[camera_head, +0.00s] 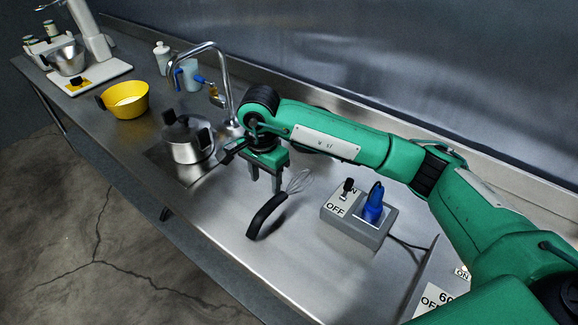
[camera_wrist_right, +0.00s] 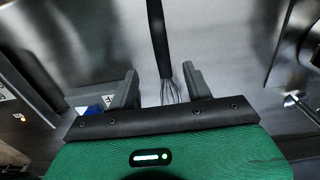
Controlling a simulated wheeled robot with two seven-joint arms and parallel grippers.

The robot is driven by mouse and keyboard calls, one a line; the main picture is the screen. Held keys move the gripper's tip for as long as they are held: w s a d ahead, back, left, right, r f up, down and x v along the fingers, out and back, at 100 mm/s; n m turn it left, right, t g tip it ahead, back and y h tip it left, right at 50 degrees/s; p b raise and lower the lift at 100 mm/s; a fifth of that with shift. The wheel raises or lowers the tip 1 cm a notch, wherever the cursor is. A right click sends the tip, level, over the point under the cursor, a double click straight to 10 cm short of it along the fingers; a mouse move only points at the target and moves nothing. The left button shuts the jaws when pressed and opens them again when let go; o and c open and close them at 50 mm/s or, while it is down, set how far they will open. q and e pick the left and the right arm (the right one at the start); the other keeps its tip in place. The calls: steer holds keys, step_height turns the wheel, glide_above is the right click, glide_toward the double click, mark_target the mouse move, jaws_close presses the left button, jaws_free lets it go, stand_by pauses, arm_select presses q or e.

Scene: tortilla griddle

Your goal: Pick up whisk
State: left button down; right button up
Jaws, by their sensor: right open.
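The whisk lies on the steel counter, with a black handle (camera_head: 266,215) toward the front edge and wire loops (camera_head: 299,181) toward the back. In the right wrist view the whisk (camera_wrist_right: 158,40) runs down between the fingers, its wires partly hidden by the gripper body. My right gripper (camera_head: 265,187) is open and empty, pointing down just left of the wires in the head view. In the right wrist view its two fingers (camera_wrist_right: 161,86) stand apart on either side of the whisk. I cannot tell the exact height gap. My left gripper is not in view.
A switch box (camera_head: 357,226) with a blue plug sits right of the whisk. A lidded steel pot (camera_head: 187,142) stands left of my gripper, near the tap (camera_head: 226,78). A yellow bowl (camera_head: 127,101) is farther left. The counter's front edge is close to the handle.

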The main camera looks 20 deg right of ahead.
mark_target(267, 208)
steer(key=f+p, duration=0.1)
steer(key=f, duration=0.3)
steer(key=shift+s+p, duration=0.2)
steer(key=shift+p, duration=0.15)
step_height(267, 208, down, 3)
steer(key=shift+w+r+p, duration=0.1)
steer(key=shift+p, duration=0.25)
steer(key=shift+f+p, duration=0.4)
steer(key=shift+f, duration=0.5)
steer(key=shift+a+f+p, duration=0.1)
steer(key=shift+f+p, duration=0.25)
steer(key=shift+p, duration=0.05)
step_height(267, 208, down, 3)
steer(key=shift+f+p, duration=0.15)
steer(key=shift+p, duration=0.65)
steer(key=shift+f, duration=0.4)
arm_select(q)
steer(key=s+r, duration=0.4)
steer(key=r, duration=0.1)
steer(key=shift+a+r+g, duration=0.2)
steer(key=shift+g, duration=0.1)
arm_select(e)
steer(key=shift+c, duration=0.2)
